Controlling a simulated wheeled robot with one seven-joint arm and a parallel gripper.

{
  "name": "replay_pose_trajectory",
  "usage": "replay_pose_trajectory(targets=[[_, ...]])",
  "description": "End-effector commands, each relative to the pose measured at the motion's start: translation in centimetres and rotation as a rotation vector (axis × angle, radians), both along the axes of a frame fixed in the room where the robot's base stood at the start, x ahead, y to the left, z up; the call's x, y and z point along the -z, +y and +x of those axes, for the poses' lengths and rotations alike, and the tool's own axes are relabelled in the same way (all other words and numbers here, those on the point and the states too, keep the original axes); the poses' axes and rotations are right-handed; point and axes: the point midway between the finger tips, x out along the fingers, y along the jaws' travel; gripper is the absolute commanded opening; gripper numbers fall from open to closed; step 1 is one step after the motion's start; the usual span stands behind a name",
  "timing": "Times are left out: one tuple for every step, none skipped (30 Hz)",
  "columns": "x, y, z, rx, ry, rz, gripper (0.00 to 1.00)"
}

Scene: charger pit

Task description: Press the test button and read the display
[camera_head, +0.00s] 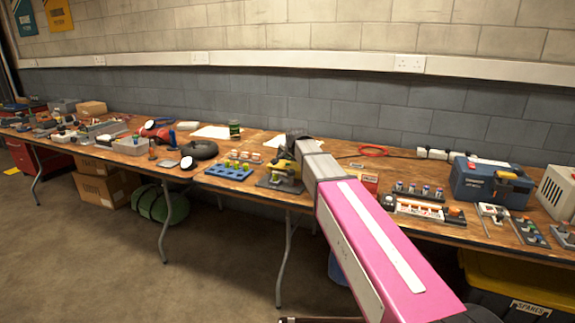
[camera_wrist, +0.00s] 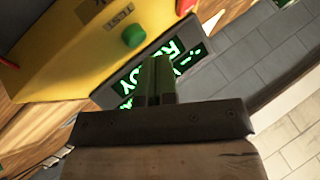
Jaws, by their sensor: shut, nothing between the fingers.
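In the wrist view a yellow device (camera_wrist: 60,50) fills the upper left. A round green button (camera_wrist: 134,36) stands out from its face near a small printed label (camera_wrist: 118,18). A dark display (camera_wrist: 205,48) on it shows bright green lettering that seems to read READY, tilted and partly covered by my fingers. My gripper (camera_wrist: 158,62) is shut and empty, its fingertips in front of the display and just below the button in the picture. I cannot tell whether they touch the device. In the head view the yellow device (camera_head: 283,168) is mostly hidden behind my arm.
A long wooden bench (camera_head: 250,200) runs along the wall.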

Motion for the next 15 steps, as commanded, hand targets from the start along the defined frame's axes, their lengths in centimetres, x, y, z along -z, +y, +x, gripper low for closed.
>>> replay_pose_trajectory(targets=[[0.04,0.00,-0.01,0.000,0.000,0.000,0.00],[0.09,0.00,-0.01,0.000,0.000,0.000,0.00],[0.19,0.00,-0.01,0.000,0.000,0.000,0.00],[0.27,0.00,-0.01,0.000,0.000,0.000,0.00],[0.36,0.00,-0.01,0.000,0.000,0.000,0.00],[0.50,0.00,-0.01,0.000,0.000,0.000,0.00],[0.60,0.00,-0.01,0.000,0.000,0.000,0.00],[0.69,-0.01,-0.01,0.000,0.000,0.000,0.00],[0.78,0.00,-0.01,0.000,0.000,0.000,0.00],[0.82,-0.01,0.00,0.000,0.000,0.000,0.00],[0.84,-0.01,0.00,0.000,0.000,0.000,0.00],[0.84,-0.01,0.01,0.000,0.000,0.000,0.00],[0.83,0.00,0.00,0.000,0.000,0.000,0.00],[0.83,0.00,0.00,0.000,0.000,0.000,0.00],[0.83,0.00,0.00,0.000,0.000,0.000,0.00]])
